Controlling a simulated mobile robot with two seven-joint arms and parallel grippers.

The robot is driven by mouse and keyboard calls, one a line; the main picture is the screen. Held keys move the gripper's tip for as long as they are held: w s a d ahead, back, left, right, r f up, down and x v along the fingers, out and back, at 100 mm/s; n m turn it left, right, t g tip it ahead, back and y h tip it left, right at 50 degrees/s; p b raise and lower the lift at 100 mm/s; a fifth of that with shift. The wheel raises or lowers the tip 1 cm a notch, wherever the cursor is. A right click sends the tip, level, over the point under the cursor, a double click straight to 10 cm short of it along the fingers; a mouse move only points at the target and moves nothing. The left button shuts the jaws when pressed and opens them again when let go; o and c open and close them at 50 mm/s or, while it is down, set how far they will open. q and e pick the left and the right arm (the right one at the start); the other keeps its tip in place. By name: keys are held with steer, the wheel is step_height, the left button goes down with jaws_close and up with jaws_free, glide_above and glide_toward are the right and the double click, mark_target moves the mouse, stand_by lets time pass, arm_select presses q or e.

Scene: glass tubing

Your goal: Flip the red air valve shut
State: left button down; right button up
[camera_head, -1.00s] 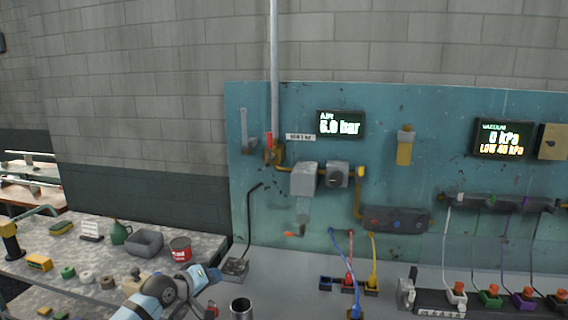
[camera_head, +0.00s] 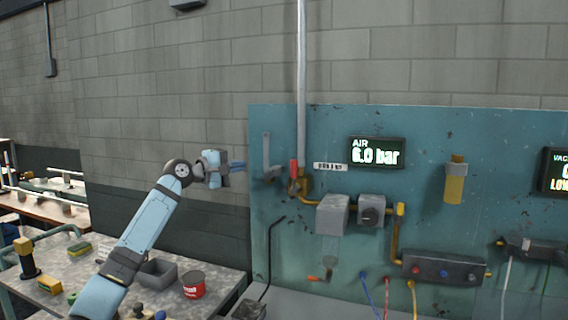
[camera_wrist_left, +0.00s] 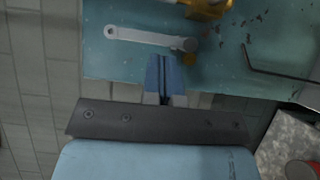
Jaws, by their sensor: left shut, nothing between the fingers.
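The red air valve handle (camera_head: 294,172) stands upright on a brass valve body (camera_head: 301,188) at the foot of the grey vertical pipe, on the teal panel. The display above right of it reads AIR 6.0 bar. My left gripper (camera_head: 240,165) is shut and empty, just left of the panel's edge and left of the valve, at about the handle's height. Part of the brass valve body shows there at the top (camera_wrist_left: 208,8); the red handle is out of that view.
Grey regulator boxes (camera_head: 333,214) sit right of and below the valve. A red can (camera_head: 194,285) and a grey bin (camera_head: 158,270) stand on the bench below my left arm.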

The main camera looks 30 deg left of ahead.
mark_target(296, 174)
arm_select(q)
steer(key=s+d+p+x, duration=0.1)
steer(key=d+p+x, duration=0.1)
steer(key=x, duration=1.1)
steer(key=shift+d+p, duration=0.35)
steer(key=shift+p, duration=0.55)
steer(key=shift+f, duration=0.15)
